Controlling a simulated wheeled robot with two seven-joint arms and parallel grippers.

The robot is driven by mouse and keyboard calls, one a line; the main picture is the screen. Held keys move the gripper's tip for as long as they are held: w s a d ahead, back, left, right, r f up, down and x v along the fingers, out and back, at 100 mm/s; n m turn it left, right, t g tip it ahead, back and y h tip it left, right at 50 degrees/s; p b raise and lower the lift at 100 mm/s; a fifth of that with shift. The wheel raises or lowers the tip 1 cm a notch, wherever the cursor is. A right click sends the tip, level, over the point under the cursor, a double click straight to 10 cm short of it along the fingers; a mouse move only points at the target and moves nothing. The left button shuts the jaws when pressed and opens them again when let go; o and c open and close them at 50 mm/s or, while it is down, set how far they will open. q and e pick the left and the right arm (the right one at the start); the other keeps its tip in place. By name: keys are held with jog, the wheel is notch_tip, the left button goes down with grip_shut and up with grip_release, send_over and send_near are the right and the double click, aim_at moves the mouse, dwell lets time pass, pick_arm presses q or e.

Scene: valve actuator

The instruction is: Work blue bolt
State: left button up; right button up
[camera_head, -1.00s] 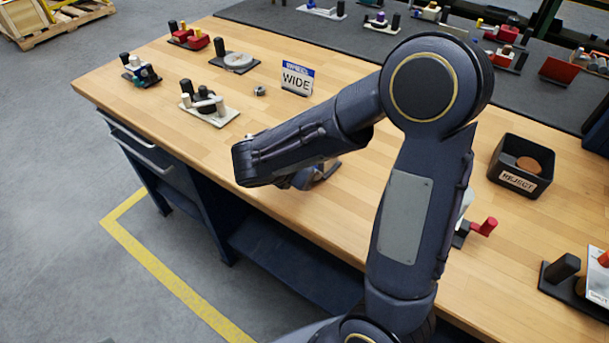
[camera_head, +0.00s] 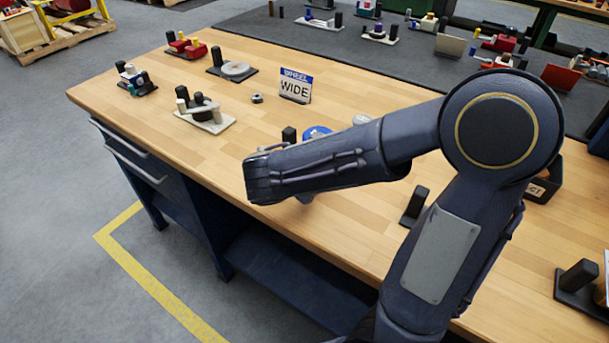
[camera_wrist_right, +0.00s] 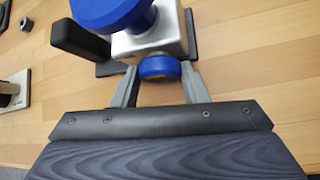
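In the right wrist view the blue bolt (camera_wrist_right: 159,67) is a round blue knob on the near face of a silver valve block (camera_wrist_right: 158,38). A larger blue handwheel (camera_wrist_right: 108,10) sits on top of the block, cut by the frame edge; it also shows in the head view (camera_head: 317,132). My right gripper (camera_wrist_right: 160,70) is open, its two grey fingertips on either side of the blue bolt. I cannot tell whether they touch it. In the head view my right forearm hides the gripper and bolt. My left gripper is not in view.
A black post (camera_wrist_right: 80,41) stands left of the block. A "WIDE" sign (camera_head: 295,86), a loose nut (camera_head: 257,98) and other valve fixtures (camera_head: 204,110) stand on the wooden bench. The reject bin (camera_head: 544,187) is mostly behind my arm.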

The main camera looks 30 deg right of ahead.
jog(key=shift+o, duration=0.8)
jog(key=p+v, duration=0.1)
jog(key=v, duration=0.6)
jog(key=shift+s+a+r, duration=0.2)
jog(key=shift+a+r, duration=0.05)
